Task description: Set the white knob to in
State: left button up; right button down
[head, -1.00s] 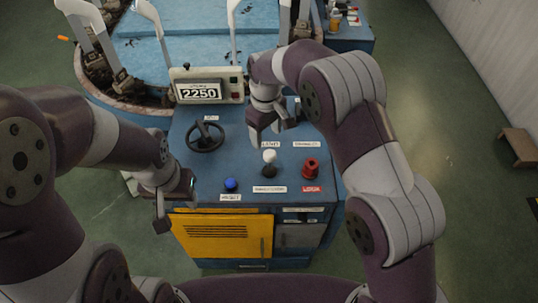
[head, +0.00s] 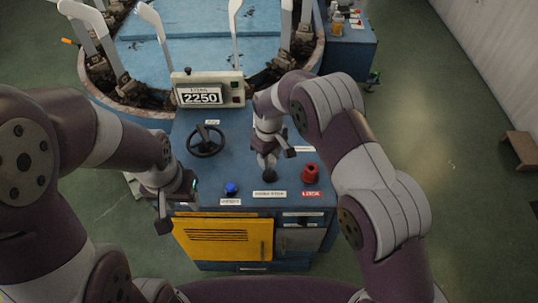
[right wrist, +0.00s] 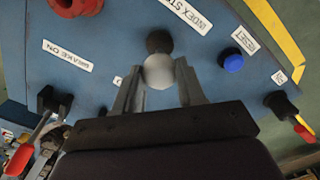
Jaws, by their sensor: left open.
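The white knob (right wrist: 159,71) is a pale ball on a dark stem, and it shows in the right wrist view between the tips of my right gripper (right wrist: 159,80). The fingers are apart, with a narrow gap on each side of the ball. In the head view my right gripper (head: 268,158) is over the knob and hides the ball; only the dark base (head: 270,177) shows below it. My left gripper (head: 178,205) is open and empty at the front left edge of the blue console (head: 235,170).
A red knob (head: 309,172) stands right of my right gripper, beside a red label. A blue button (head: 231,188) sits at the front, a black handwheel (head: 206,141) at the left. A display reading 2250 (head: 200,97) stands at the back of the console.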

jog(key=shift+f+b, duration=0.95)
jog(key=shift+f, duration=0.6)
jog(key=shift+r, duration=0.15)
jog(key=c, duration=0.9)
grip_release()
jog(key=shift+o, duration=1.3)
jog(key=shift+w, duration=0.1)
notch_tip(320, 180, up, 9)
jog(key=shift+a+r+b, duration=0.1)
jog(key=shift+b, duration=0.45)
notch_tip(320, 180, up, 3)
jog(key=shift+r+p, duration=0.15)
jog(key=shift+p, duration=1.05)
